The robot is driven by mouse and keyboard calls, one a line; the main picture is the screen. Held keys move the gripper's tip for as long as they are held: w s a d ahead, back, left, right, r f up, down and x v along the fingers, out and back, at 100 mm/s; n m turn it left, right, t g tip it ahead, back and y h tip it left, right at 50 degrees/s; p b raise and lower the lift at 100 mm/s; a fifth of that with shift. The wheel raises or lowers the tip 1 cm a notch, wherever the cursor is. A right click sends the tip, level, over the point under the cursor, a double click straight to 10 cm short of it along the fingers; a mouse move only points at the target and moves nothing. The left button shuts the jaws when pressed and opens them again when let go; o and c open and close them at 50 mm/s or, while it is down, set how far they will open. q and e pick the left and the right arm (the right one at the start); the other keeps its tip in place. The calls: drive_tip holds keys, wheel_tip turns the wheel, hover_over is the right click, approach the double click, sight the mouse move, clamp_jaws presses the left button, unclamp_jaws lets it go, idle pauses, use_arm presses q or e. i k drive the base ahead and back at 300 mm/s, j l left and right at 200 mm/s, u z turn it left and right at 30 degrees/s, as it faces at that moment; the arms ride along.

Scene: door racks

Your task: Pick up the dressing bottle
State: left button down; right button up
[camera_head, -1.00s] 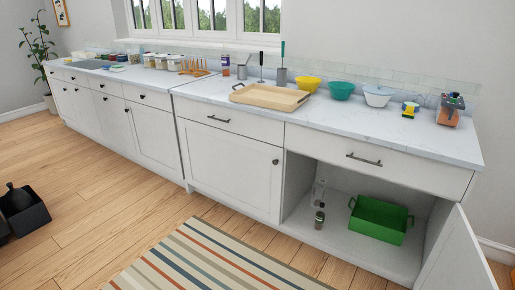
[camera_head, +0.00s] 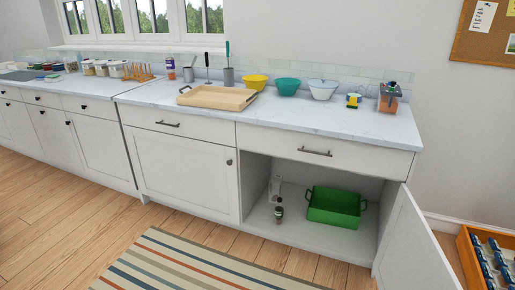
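A small bottle with a dark top (camera_head: 279,212) stands upright at the front left of the open lower cabinet (camera_head: 312,240). A pale, clear-looking bottle (camera_head: 275,188) stands behind it against the cabinet's left side. I cannot tell for certain which of these is the dressing bottle. Neither of my grippers is in view.
A green bin (camera_head: 335,208) sits right of the cabinet bottles. The cabinet door (camera_head: 415,248) stands open to the right. A striped rug (camera_head: 180,266) lies in front. A wooden tray (camera_head: 217,98) and several bowls stand on the counter.

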sight(279, 209)
drive_tip(key=i+l+z, duration=0.25)
drive_tip(key=i, duration=0.55)
drive_tip(key=i+j+z, duration=0.2)
drive_tip(key=i, duration=0.6)
drive_tip(key=i+j+z, duration=0.1)
drive_tip(key=i+z, duration=0.15)
drive_tip(key=i, duration=0.55)
